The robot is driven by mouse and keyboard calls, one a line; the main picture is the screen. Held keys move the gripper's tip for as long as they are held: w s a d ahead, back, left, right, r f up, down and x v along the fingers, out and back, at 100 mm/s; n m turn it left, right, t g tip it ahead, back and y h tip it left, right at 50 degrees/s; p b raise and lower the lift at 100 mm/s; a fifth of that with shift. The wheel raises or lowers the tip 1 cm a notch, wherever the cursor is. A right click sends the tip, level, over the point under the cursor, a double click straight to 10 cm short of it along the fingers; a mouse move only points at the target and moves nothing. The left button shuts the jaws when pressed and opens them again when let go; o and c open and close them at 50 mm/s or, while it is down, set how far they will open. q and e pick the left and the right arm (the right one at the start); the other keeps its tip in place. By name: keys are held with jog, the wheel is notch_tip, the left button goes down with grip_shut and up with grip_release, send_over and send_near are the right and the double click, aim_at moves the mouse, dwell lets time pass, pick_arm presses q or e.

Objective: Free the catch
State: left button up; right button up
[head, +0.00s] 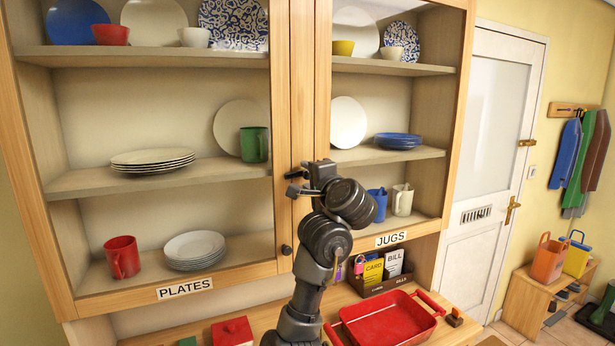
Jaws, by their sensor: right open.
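My right gripper (293,182) is at the middle stile of the cupboard, where the left door (284,90) and right door (322,90) meet. Its jaws point left and are open. I cannot tell whether they touch the wood. No catch can be made out clearly; the gripper and arm cover part of the stile. A small dark knob (286,249) shows below the gripper on the left door. Both doors look shut. The left door carries the label PLATES (185,289), the right door JUGS (391,239). My left gripper is not in view.
Plates, bowls, mugs and jugs stand on the shelves behind the doors. Below, the counter holds a red tray (386,338), a dark box with cards and bills (384,287), and a red box (232,331). A white door (490,150) stands to the right.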

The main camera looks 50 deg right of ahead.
jog(key=shift+w+d, duration=0.15)
jog(key=shift+c, duration=0.4)
grip_shut()
